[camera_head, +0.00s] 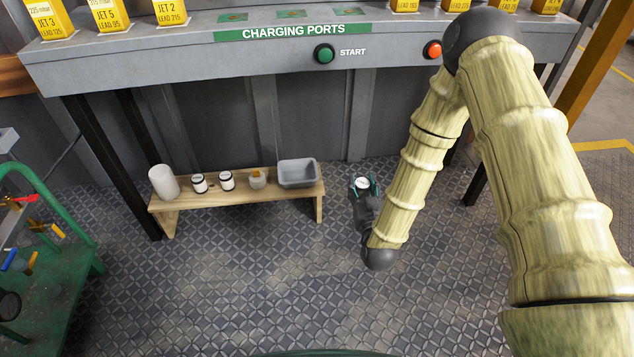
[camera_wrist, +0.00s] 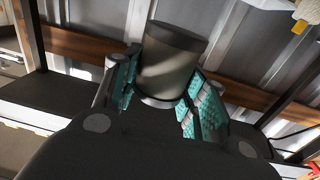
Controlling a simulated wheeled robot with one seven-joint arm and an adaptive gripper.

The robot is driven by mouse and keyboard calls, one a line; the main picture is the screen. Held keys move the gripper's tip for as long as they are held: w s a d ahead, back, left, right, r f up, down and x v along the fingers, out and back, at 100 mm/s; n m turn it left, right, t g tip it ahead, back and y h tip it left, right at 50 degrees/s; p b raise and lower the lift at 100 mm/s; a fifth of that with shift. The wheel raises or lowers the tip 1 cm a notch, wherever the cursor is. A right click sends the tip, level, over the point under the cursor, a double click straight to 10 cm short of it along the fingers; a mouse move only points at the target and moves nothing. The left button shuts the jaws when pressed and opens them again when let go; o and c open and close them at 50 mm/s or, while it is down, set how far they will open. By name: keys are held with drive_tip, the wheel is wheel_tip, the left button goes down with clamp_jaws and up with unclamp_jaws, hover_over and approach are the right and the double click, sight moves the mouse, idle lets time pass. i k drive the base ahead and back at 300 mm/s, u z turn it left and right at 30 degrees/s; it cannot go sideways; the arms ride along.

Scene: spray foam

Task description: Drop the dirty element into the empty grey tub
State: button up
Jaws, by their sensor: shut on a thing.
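My gripper (camera_head: 363,190) is low over the floor, right of the wooden bench, with a teal finger pad on each side. It is shut on the dirty element, a grey-brown cylinder with a dark end (camera_wrist: 170,68) that shows between the teal pads in the wrist view. In the head view a small pale round end of the element (camera_head: 362,183) shows between the fingers. The grey tub (camera_head: 297,182) stands at the right end of the bench, left of my gripper and apart from it. Its visible inside looks empty.
A grey counter overhangs behind. A green cart (camera_head: 85,275) stands left. The front floor is clear.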

sight(303, 173)
drive_tip(key=k, duration=0.6)
drive_tip(key=z, duration=0.4)
drive_tip(key=i, duration=1.05)
drive_tip(key=u, duration=0.55)
